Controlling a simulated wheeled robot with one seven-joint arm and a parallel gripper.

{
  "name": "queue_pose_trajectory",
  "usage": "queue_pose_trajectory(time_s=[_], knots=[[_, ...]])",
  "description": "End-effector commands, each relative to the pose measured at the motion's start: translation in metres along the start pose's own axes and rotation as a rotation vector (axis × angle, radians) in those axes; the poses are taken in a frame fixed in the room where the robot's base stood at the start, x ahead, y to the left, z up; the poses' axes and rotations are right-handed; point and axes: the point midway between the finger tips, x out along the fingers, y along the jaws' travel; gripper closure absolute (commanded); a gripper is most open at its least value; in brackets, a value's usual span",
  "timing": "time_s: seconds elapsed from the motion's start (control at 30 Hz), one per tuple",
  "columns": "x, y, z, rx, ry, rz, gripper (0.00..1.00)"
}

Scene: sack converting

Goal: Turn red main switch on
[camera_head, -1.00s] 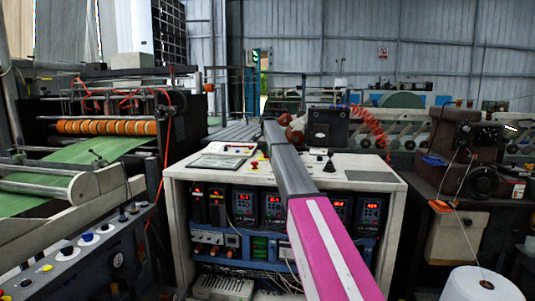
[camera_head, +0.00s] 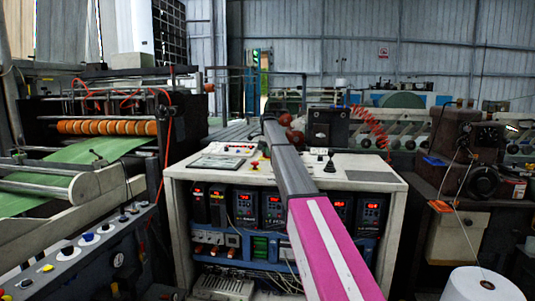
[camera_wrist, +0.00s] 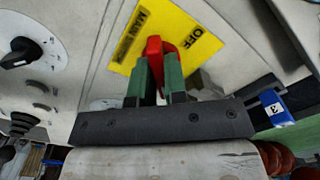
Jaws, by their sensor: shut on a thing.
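The red main switch (camera_wrist: 153,47) stands on a yellow plate (camera_wrist: 185,37) in the wrist view. The plate carries dark lettering, with "OFF" readable at its right. My gripper (camera_wrist: 160,75) has its two green fingers on either side of the red handle and is shut on it. The fingers hide the lower part of the handle. In the head view my grey and pink arm reaches over the control cabinet (camera_head: 180,174), and my gripper is not clearly visible there.
A black rotary knob (camera_wrist: 22,53) on a white dial is at the left of the wrist view. A blue tag (camera_wrist: 272,106) marked 3 is at the right. In the head view, a white thread cone (camera_head: 480,285) stands at the lower right.

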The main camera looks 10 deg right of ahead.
Motion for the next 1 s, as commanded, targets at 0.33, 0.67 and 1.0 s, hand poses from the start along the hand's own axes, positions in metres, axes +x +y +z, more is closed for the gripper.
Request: queue_pose_trajectory(time_s=[0.33, 0.67, 1.0], knots=[[-0.001, 0.0, 0.0, 0.003, 0.0, -0.001, 0.65], [-0.001, 0.0, 0.0, 0.002, 0.0, 0.0, 0.62], [-0.033, -0.001, -0.001, 0.001, 0.001, -0.002, 0.62]])
